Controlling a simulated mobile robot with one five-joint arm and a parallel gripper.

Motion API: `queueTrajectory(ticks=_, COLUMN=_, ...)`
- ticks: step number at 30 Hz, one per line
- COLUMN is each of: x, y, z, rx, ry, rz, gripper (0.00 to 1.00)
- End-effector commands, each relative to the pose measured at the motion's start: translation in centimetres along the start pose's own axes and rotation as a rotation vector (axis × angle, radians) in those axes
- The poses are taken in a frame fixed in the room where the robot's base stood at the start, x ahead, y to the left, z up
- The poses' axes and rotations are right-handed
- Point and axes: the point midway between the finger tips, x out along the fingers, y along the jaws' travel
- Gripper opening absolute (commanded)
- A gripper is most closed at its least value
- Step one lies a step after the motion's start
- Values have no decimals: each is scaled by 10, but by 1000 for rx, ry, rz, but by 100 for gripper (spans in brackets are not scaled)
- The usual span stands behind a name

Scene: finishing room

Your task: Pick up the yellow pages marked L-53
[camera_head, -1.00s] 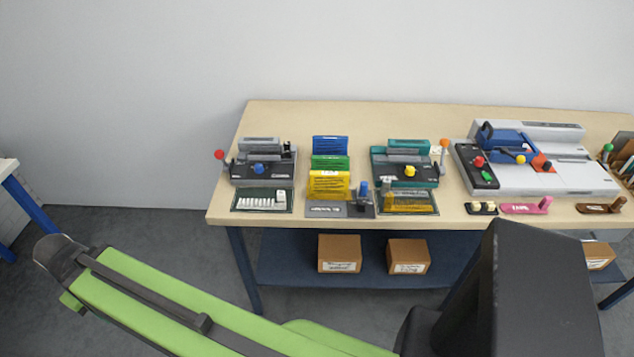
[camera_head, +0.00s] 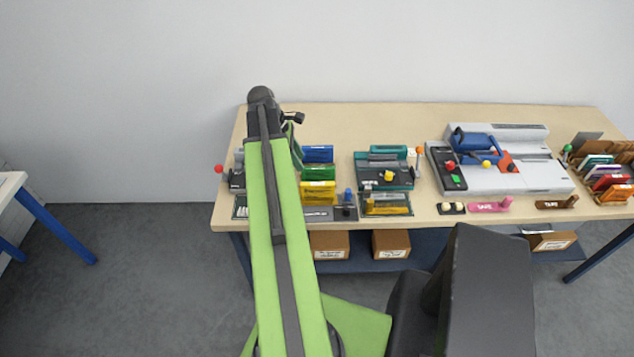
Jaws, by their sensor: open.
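The yellow pages (camera_head: 318,192) stand upright at the front of a row of coloured stacks on the table, left of its middle. Their marking is too small to read. Green pages (camera_head: 319,173) stand just behind them and blue pages (camera_head: 319,154) behind those. My gripper (camera_head: 294,118) is at the far end of my raised green arm, above the table and up and left of the yellow pages in the picture. It is open and appears empty, apart from the pages. My arm covers much of the machine at the table's left.
A teal punch machine (camera_head: 385,171) stands right of the pages, with a tray of yellow pieces (camera_head: 386,205) before it. A grey device with a blue knob (camera_head: 345,208) sits in front. The table's back strip is clear.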

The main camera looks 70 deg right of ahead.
Motion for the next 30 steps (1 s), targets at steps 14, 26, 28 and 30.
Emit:
queueTrajectory(ticks=14, x=49, y=1, z=7, rx=-10, ry=-6, rz=-6, gripper=42)
queueTrajectory(ticks=26, x=126, y=0, z=8, rx=-11, ry=-6, rz=-6, gripper=42)
queueTrajectory(ticks=28, x=127, y=0, z=9, rx=-12, ry=-6, rz=-6, gripper=42)
queueTrajectory(ticks=30, x=125, y=1, z=10, rx=-12, ry=-5, rz=-5, gripper=42)
